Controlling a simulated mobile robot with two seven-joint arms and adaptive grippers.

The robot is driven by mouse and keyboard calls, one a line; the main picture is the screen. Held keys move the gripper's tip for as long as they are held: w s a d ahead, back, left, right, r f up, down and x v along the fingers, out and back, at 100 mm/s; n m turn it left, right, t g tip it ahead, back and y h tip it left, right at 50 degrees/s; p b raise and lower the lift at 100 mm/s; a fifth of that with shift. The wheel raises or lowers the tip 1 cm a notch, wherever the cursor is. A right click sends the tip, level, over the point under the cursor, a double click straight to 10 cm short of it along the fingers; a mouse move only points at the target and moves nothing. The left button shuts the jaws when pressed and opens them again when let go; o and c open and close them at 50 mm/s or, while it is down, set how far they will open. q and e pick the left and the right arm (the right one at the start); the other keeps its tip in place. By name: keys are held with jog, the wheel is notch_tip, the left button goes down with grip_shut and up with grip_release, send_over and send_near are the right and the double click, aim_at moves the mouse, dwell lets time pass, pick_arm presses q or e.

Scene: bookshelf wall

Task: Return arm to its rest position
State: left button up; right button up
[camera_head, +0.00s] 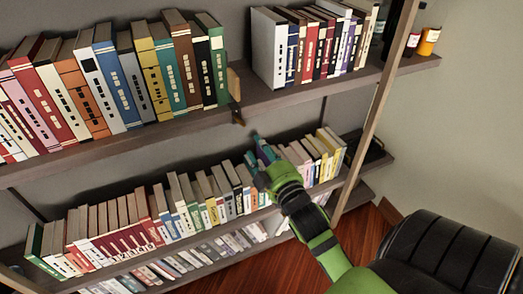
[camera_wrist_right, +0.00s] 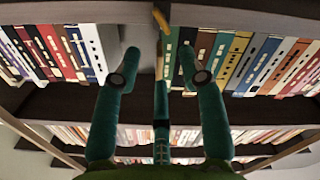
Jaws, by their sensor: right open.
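My right arm (camera_head: 318,232), green and black, reaches in from the lower right of the head view towards the bookshelf. My right gripper (camera_head: 262,147) is in front of the shelf, below the upper board's edge and over the lower row of books in the picture. In the wrist view the right gripper (camera_wrist_right: 159,55) has its teal fingers spread apart, with nothing between them. The fingertips point at the upper shelf; whether they touch anything I cannot tell. My left gripper is not in view.
The upper shelf (camera_head: 275,98) holds two groups of books with a gap between them. Lower shelves hold more books. A slanted post (camera_head: 378,105) stands right of the arm. An orange jar (camera_head: 428,41) is at upper right.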

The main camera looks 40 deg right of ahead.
dwell(0.4)
jog(key=s+a+f+m+g+y, duration=0.1)
jog(key=s+a+f+g+y, duration=0.2)
jog(key=f, duration=1.4)
jog(key=s+a+f+g, duration=0.3)
jog(key=a+f+g, duration=0.15)
jog(key=f, duration=1.35)
jog(key=s+a+f+g+y, duration=0.1)
jog(key=s+f+g, duration=0.1)
jog(key=s+f, duration=0.5)
jog(key=s+a+f+g, duration=0.2)
jog(key=s+f+g, duration=0.1)
jog(key=s+f, duration=0.3)
jog(key=s+f+g, duration=0.2)
jog(key=s+f, duration=0.2)
jog(key=s, duration=0.5)
jog(key=s+f+g, duration=0.2)
jog(key=s+f, duration=0.2)
jog(key=s, duration=0.5)
jog(key=shift+s+m, duration=0.4)
jog(key=shift+a, duration=0.1)
